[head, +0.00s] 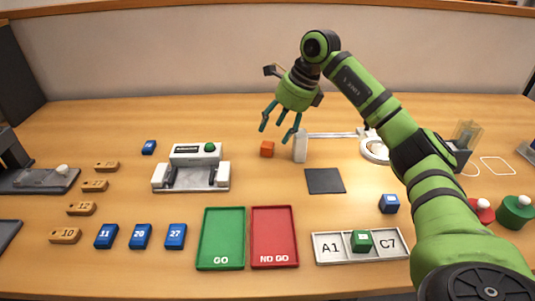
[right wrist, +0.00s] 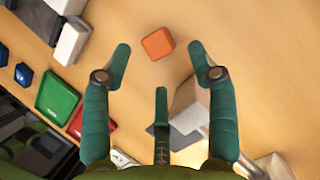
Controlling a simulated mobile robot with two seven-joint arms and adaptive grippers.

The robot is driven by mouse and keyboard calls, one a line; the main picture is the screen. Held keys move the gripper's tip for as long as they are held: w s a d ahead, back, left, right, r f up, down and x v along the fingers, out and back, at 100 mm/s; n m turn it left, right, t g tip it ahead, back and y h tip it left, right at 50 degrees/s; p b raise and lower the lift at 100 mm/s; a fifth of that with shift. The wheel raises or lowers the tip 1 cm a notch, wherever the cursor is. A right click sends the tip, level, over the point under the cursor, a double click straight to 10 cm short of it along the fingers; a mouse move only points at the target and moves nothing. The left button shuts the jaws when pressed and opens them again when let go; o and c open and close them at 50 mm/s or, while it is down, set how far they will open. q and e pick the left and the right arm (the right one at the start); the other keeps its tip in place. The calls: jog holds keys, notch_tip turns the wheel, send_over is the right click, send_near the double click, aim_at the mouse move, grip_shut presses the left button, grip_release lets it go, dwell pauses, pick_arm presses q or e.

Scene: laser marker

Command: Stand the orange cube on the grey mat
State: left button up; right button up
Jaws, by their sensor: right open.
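The orange cube (head: 267,149) sits on the wooden table, right of the white device and left of a small white upright block. The grey mat (head: 324,181) is a dark square lying flat in front of and to the right of the cube, with nothing on it. My right gripper (head: 279,130) is open and empty above the table, over the area by the cube. In the right wrist view the cube (right wrist: 158,44) shows ahead of the spread fingers (right wrist: 160,65), between their tips and apart from them. My left gripper is not in view.
The white block (head: 300,147) stands close right of the cube. A white device (head: 191,175) with a green button is to the left. Green (head: 221,239) and red (head: 274,238) trays lie in front. A blue cube (head: 389,204) stands right of the mat. Bare table separates cube and mat.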

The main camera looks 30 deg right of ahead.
aim_at(268, 144)
jog(key=x, duration=0.4)
jog(key=shift+s+a+f, duration=0.1)
jog(key=shift+a+f, duration=0.15)
jog(key=shift+f, duration=0.45)
jog(key=c, duration=0.6)
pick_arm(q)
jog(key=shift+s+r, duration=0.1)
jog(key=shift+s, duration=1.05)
pick_arm(e)
jog(key=shift+r, duration=0.1)
jog(key=shift+c, duration=1.2)
